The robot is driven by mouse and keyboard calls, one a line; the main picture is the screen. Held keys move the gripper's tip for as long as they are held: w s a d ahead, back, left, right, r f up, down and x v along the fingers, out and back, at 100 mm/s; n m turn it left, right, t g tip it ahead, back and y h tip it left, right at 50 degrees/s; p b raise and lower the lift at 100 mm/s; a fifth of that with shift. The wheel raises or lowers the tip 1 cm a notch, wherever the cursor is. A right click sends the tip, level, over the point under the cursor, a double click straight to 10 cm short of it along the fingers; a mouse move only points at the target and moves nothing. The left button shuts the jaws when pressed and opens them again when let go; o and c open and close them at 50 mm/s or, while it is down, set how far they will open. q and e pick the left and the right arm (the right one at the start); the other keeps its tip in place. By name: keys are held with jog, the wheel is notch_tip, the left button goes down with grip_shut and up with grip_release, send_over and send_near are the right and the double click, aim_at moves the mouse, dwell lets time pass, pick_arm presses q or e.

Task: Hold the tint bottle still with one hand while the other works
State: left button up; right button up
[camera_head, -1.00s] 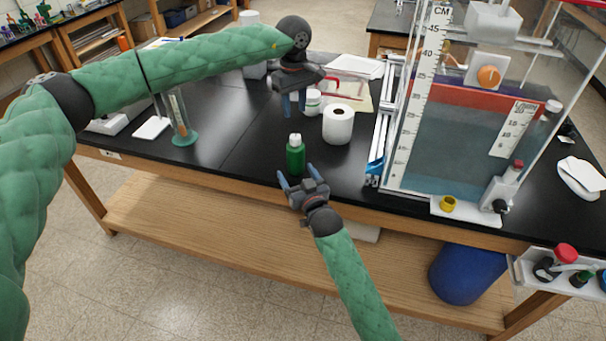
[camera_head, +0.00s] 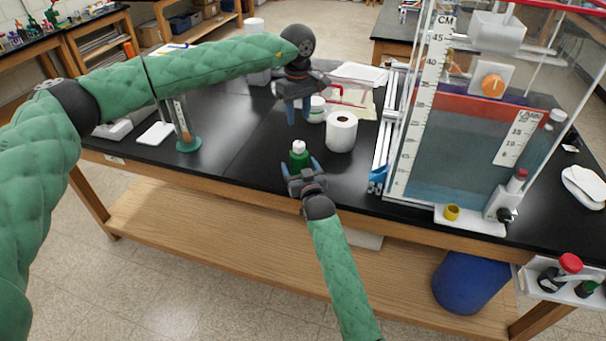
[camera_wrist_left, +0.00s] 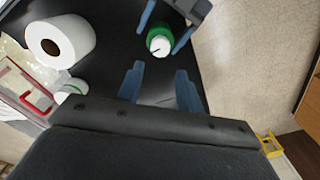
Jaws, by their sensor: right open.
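The green tint bottle (camera_head: 299,156) with a white cap stands upright near the front edge of the black bench. It also shows from above in the left wrist view (camera_wrist_left: 160,40). My right gripper (camera_head: 301,168) is open, with its blue fingers on either side of the bottle's lower part. I cannot tell whether they touch it. My left gripper (camera_head: 298,116) hangs above and behind the bottle, fingers pointing down. In the left wrist view its two fingers (camera_wrist_left: 160,82) are apart with nothing between them.
A white paper roll (camera_head: 341,131) stands right of the bottle, with a white-lidded jar (camera_head: 316,109) behind it. The large water tank (camera_head: 460,150) fills the right. A green-based cylinder (camera_head: 186,139) stands at left.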

jog(key=shift+w+a, duration=0.1)
jog(key=shift+w, duration=0.35)
